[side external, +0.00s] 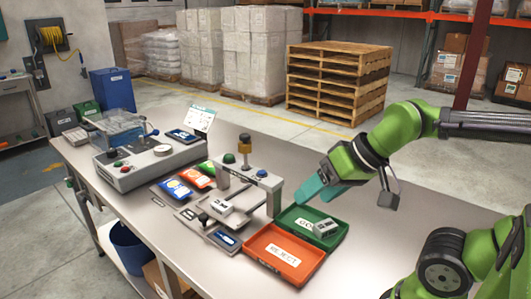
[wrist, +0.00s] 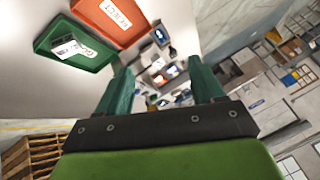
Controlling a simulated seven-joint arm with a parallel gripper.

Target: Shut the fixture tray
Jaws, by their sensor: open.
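The fixture (side external: 262,182) is a grey frame with a brass-and-black plunger on top and green and blue buttons, in the middle of the bench in the side external view. Its fixture tray (side external: 200,214) sticks out at the front left, with a dark knob on it. A small white labelled part (side external: 222,205) lies at the tray. My gripper (side external: 303,191) has teal fingers and hangs above the green bin, right of the fixture and apart from it. In the wrist view my gripper (wrist: 161,70) is open with nothing held; the fixture is small and unclear between the fingers.
A green bin (side external: 338,238) holds a light box (side external: 325,228). An orange REJECT bin (side external: 262,268) lies in front of it. The right bench is clearer.

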